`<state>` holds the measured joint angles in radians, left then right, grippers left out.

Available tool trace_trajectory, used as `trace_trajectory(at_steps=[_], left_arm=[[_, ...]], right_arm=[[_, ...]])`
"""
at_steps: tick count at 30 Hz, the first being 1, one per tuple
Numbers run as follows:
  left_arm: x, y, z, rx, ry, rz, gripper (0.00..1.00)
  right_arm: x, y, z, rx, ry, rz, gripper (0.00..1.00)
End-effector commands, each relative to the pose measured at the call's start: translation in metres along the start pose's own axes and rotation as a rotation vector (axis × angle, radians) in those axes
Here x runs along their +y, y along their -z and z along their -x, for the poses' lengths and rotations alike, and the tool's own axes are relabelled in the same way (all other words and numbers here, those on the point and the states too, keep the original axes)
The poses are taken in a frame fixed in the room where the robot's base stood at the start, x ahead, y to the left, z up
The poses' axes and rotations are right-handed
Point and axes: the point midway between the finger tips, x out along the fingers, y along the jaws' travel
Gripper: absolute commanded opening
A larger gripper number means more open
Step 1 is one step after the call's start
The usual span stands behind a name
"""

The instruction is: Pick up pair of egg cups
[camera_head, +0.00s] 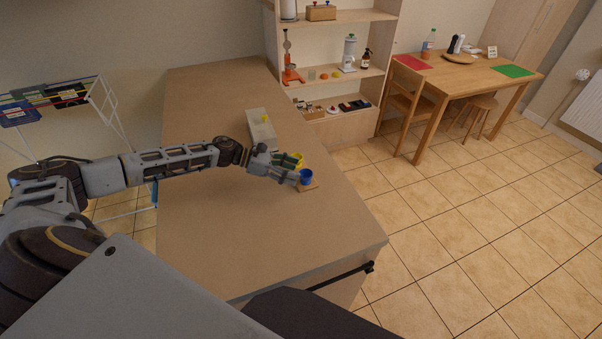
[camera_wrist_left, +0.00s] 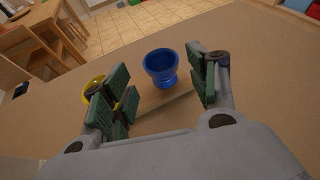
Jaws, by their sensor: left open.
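A blue egg cup (camera_head: 306,176) stands upright at the right side of the counter, on what looks like a small wooden board (camera_head: 309,187). A yellow egg cup (camera_head: 297,159) is just behind it, partly hidden by my gripper. My left gripper (camera_head: 288,171) is open and beside the cups, reaching in from the left. In the left wrist view the blue egg cup (camera_wrist_left: 161,66) shows beyond and between the open fingers, with no visible contact. The yellow egg cup (camera_wrist_left: 93,86) is partly hidden behind the left finger. My right gripper is not in view.
The counter (camera_head: 220,235) is mostly bare. A pale box (camera_head: 261,130) stands behind the gripper, with something small and yellow at it. Shelves (camera_head: 340,78) stand beyond the counter. A dining table (camera_head: 465,72) stands at the back right and a drying rack (camera_head: 112,105) at the left.

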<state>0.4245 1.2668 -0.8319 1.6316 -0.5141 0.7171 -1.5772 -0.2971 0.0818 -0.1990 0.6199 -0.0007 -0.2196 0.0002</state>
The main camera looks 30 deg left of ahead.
Motion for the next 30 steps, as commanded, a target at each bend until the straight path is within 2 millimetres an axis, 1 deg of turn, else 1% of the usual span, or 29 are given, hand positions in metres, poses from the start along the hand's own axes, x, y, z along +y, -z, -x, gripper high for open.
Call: trace_trajectory(at_steps=[9,14,18,24,30], left_arm=[[0.002,-0.006,-0.022,-0.003,0.001,0.0,0.59],[0.003,-0.006,-0.036,-0.002,0.0,0.0,0.59],[0.002,-0.005,-0.046,-0.002,0.001,0.001,0.59],[0.003,-0.004,-0.049,0.0,-0.001,0.001,0.59],[0.003,-0.004,-0.049,0.0,-0.001,0.0,0.59]], right_arm=[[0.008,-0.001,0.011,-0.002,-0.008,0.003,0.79],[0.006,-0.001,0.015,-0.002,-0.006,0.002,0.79],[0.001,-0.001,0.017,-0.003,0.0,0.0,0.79],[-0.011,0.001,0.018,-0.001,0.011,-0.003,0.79],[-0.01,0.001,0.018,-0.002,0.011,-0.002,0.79]])
